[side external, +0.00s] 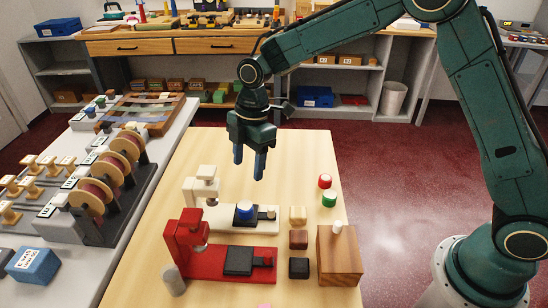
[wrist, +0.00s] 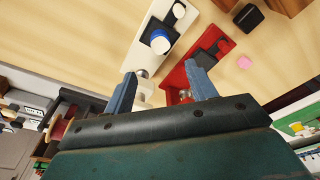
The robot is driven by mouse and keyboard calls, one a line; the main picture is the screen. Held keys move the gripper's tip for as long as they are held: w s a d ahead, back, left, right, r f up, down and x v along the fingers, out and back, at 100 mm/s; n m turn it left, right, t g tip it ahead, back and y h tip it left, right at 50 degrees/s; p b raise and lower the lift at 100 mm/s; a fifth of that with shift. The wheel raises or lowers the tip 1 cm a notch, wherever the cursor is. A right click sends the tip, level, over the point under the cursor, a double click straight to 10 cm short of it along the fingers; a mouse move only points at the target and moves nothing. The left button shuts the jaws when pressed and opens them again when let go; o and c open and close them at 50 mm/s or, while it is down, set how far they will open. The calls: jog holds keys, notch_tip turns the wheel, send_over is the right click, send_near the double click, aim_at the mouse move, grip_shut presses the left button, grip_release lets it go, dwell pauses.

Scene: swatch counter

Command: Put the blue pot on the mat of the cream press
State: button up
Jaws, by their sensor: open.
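The pot (wrist: 160,43) and mat (wrist: 150,26) also show in the wrist view, with the pot inside the mat's edges. My gripper (side external: 248,168) is open and empty, with its blue fingers pointing down above the cream press, apart from the pot. In the wrist view the fingertips (wrist: 162,72) are spread wide with nothing between them.
The red press (side external: 190,235) stands in front, its dark mat (side external: 238,261) empty. A red pot (side external: 325,182) and a green pot (side external: 329,199) stand at the right. Several small blocks (side external: 298,239) and a wooden block (side external: 340,259) with a white peg stand right of the presses.

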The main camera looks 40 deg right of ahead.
jog(key=shift+r, duration=0.1)
jog(key=s+d+r+m+t, duration=0.3)
jog(key=s+d+r+m, duration=0.55)
jog(key=s+r, duration=0.45)
jog(key=s+d+r+m+t+h, duration=0.1)
jog(key=s+d+m, duration=0.2)
jog(key=s, duration=0.5)
jog(key=s+d+r+m+t, duration=0.1)
jog(key=s+d+m, duration=0.3)
jog(key=s, duration=0.5)
jog(key=shift+d+r+m+t+h, duration=0.3)
jog(key=shift+m+h, duration=0.1)
jog(key=shift+m, duration=0.85)
